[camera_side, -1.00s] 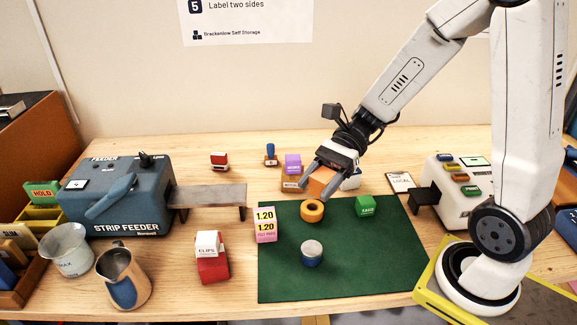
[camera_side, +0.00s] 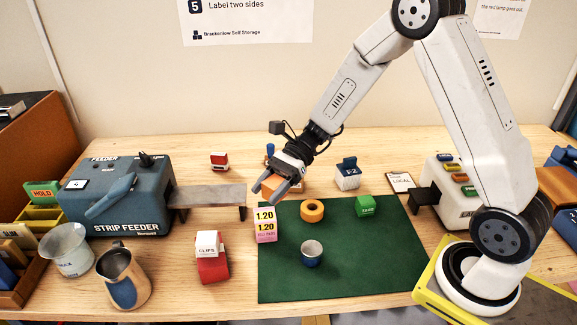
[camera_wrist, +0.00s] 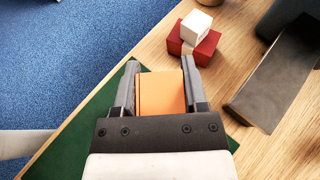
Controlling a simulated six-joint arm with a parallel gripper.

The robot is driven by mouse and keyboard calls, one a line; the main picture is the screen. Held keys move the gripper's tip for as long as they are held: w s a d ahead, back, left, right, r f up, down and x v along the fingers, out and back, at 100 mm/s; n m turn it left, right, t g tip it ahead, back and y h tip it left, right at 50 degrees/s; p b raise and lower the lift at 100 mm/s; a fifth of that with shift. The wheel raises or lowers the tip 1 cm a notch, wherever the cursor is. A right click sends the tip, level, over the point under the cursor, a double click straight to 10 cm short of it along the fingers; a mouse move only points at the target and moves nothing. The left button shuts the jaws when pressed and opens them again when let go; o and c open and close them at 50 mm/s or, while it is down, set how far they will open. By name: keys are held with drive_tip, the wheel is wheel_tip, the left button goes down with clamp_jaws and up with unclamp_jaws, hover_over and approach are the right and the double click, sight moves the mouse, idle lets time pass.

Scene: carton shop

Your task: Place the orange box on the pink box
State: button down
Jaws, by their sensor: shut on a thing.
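My gripper (camera_side: 270,193) is shut on the orange box (camera_side: 274,187), which it holds in the air. In the wrist view the orange box (camera_wrist: 161,93) sits between the two fingers. The pink box (camera_side: 266,236), with yellow 1.20 labels, stands at the left edge of the green mat. My gripper and the orange box appear above and slightly behind it in the side view, with a gap between. The pink box is hidden in the wrist view.
The green mat (camera_side: 345,275) also bears an orange ring (camera_side: 312,210), a green block (camera_side: 367,206) and a small cup (camera_side: 312,255). A white box on a red box (camera_side: 213,268) stands to the left. The feeder's metal shelf (camera_side: 208,196) lies close on the left.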

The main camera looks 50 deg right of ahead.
sight(260, 218)
drive_tip(key=shift+w+a+f, duration=0.2)
drive_tip(key=shift+w+f, duration=1.1)
drive_tip(key=shift+f, duration=0.2)
drive_tip(key=shift+w+f, duration=0.2)
drive_tip(key=shift+f, duration=1.65)
drive_tip(key=shift+c, duration=0.6)
unclamp_jaws()
drive_tip(key=shift+f, duration=0.15)
